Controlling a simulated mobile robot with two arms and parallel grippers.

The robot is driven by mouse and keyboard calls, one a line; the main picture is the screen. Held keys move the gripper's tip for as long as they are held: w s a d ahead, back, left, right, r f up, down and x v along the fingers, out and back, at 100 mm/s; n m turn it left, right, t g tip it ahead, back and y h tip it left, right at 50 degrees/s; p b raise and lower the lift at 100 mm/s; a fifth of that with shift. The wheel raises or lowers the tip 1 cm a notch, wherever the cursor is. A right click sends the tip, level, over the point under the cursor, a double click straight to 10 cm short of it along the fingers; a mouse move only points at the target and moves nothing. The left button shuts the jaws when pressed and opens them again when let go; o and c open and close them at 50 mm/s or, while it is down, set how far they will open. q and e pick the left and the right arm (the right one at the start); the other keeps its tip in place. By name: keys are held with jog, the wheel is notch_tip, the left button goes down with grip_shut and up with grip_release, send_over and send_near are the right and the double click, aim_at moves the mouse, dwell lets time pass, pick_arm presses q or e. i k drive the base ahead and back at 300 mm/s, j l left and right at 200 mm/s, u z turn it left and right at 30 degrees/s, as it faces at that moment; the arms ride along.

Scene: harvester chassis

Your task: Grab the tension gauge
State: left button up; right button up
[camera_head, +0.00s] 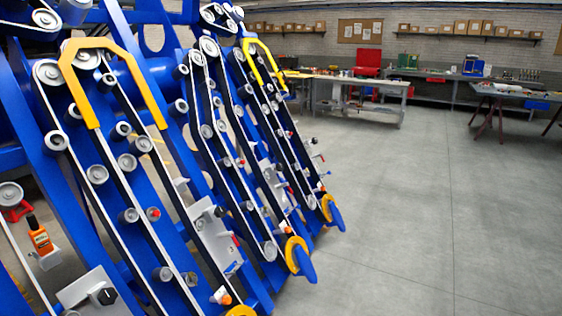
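A small orange item with a black top (40,237) is at the lower left, upright on a light grey bracket (50,260) among the blue frame parts. It looks like a hand-held gauge or a bottle, and I cannot tell for sure that it is the tension gauge. No other thing that is clearly a gauge shows. Neither of my grippers is in view.
The blue harvester chassis (135,85) with belts, rollers and yellow guards (88,50) fills the left half. A red stand (17,211) is left of the orange item. Workbenches (350,82) line the back. The grey floor (430,200) at right is clear.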

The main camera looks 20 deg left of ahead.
aim_at(37, 234)
jog(key=i+u, duration=0.2)
jog(key=u, duration=0.3)
jog(key=i+l+u, duration=0.1)
jog(key=u, duration=0.4)
jog(key=i+l+u, duration=0.2)
jog(key=u, duration=0.3)
jog(key=i+l+u, duration=0.2)
jog(key=u, duration=0.3)
jog(key=l+u, duration=0.25)
jog(key=u, duration=0.25)
jog(key=i+l, duration=0.05)
